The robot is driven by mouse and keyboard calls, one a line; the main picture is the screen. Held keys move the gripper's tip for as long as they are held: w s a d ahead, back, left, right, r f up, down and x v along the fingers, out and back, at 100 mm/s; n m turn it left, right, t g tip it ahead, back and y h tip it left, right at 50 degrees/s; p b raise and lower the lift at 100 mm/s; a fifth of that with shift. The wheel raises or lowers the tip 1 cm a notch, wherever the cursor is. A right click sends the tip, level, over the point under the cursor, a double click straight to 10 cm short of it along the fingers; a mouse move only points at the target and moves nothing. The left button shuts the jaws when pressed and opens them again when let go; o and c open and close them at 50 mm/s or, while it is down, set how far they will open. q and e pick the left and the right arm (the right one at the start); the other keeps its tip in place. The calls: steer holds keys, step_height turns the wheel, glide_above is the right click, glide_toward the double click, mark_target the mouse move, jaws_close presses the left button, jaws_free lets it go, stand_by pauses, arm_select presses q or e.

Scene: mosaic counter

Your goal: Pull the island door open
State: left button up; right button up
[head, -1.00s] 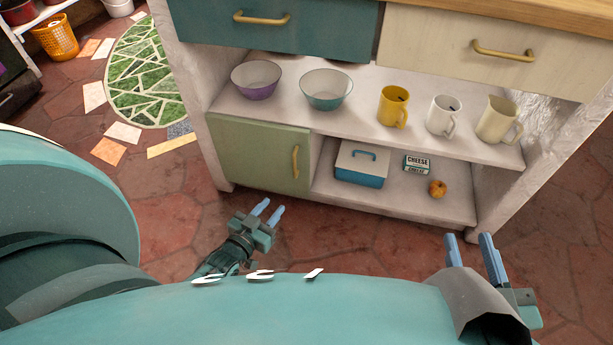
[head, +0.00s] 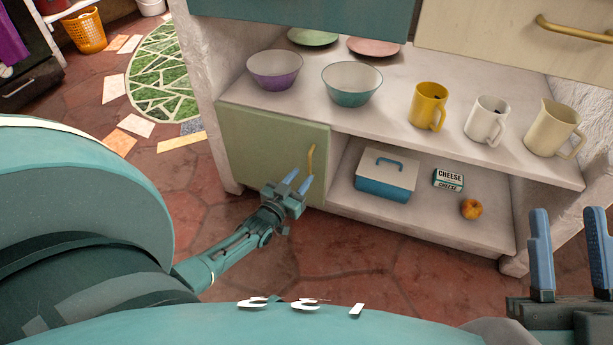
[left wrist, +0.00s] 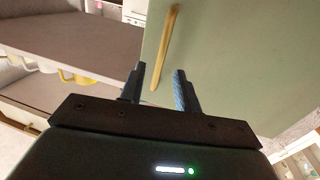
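The island door (head: 272,150) is the pale green panel at the lower left of the island, and it looks closed. Its gold handle (head: 311,160) stands upright near the door's right edge. My left gripper (head: 298,184) is open and empty, just in front of the handle's lower end. In the left wrist view the door (left wrist: 225,60) fills the right side, and the handle (left wrist: 165,48) lies ahead of the fingers (left wrist: 157,88), its lower end near the gap between them. Contact is not clear. My right gripper (head: 541,255) is open and empty at the lower right.
The open lower shelf beside the door holds a blue-and-white box (head: 386,177), a cheese packet (head: 448,180) and an orange fruit (head: 471,209). Bowls and mugs stand on the shelf above (head: 392,124). The tiled floor (head: 340,265) before the island is clear.

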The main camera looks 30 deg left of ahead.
arm_select(q)
steer(key=shift+w+a+b, duration=0.1)
steer(key=shift+w+b, duration=0.45)
steer(key=shift+w, duration=1.3)
arm_select(e)
steer(key=shift+s+d+r+n+y, duration=0.1)
steer(key=shift+s+r+n+y, duration=0.05)
steer(key=shift+r+n+y, duration=1.1)
arm_select(q)
steer(key=shift+c, duration=0.5)
arm_select(e)
steer(key=shift+f, duration=0.15)
arm_select(q)
jaws_close()
